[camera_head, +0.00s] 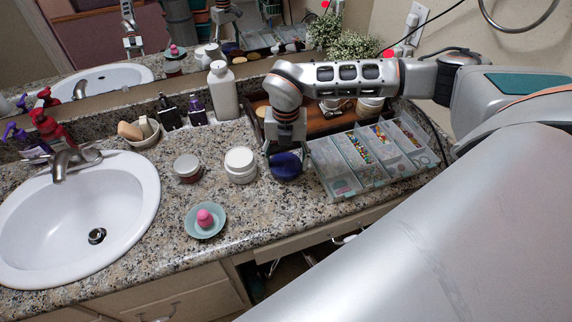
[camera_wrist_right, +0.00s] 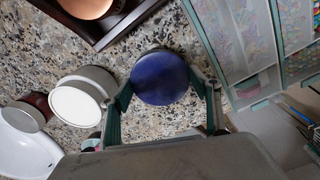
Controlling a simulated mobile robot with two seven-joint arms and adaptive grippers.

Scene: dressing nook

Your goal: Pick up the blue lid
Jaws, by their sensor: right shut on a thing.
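The blue lid (camera_head: 286,168) is a dark blue round disc near the middle of the granite counter. In the right wrist view the lid (camera_wrist_right: 160,78) sits between the two green-lined fingers. My right gripper (camera_head: 285,152) reaches down over it and is shut on it, one finger at each side. I cannot tell whether the lid touches the counter or what is under it. My left gripper is not in view.
A white-topped jar (camera_head: 240,160) stands close left of the lid, with a darker jar (camera_head: 187,167) beyond it. A clear compartment box (camera_head: 341,191) is close on the right. A wooden tray (camera_head: 318,121) lies behind. A small dish (camera_head: 190,224) holds a pink item in front.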

